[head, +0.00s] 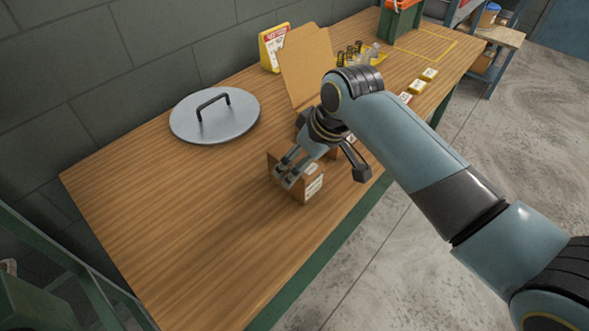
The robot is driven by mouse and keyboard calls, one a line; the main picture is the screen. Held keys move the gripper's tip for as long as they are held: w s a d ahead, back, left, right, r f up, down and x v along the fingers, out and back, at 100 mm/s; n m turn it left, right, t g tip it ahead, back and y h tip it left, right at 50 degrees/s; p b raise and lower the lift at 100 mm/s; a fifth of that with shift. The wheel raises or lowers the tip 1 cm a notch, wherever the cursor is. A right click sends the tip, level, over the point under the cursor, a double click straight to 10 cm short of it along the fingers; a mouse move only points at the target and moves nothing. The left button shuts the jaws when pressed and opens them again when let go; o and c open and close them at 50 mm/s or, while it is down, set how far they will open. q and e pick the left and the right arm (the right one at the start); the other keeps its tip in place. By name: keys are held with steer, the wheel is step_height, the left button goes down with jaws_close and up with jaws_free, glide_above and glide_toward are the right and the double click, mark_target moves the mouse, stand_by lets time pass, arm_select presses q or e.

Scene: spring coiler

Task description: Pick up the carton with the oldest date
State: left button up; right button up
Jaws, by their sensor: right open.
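A small brown carton (312,187) with a white label on its front right face stands near the front edge of the wooden bench. The print on the label is too small to read. My right gripper (323,176) is open above it, with one finger over the carton's top left part and the other out past its right side. Behind the gripper, more cardboard and a white label show partly, with a tall upright cardboard panel (304,66); my arm hides much of this. My left gripper is not in view.
A round grey lid (214,115) with a black handle lies left of the cartons. The bench's left part is clear.

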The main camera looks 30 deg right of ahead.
steer(key=x, duration=0.5)
steer(key=shift+w, duration=0.3)
steer(key=c, duration=1.6)
steer(key=shift+r, duration=0.1)
jaws_close()
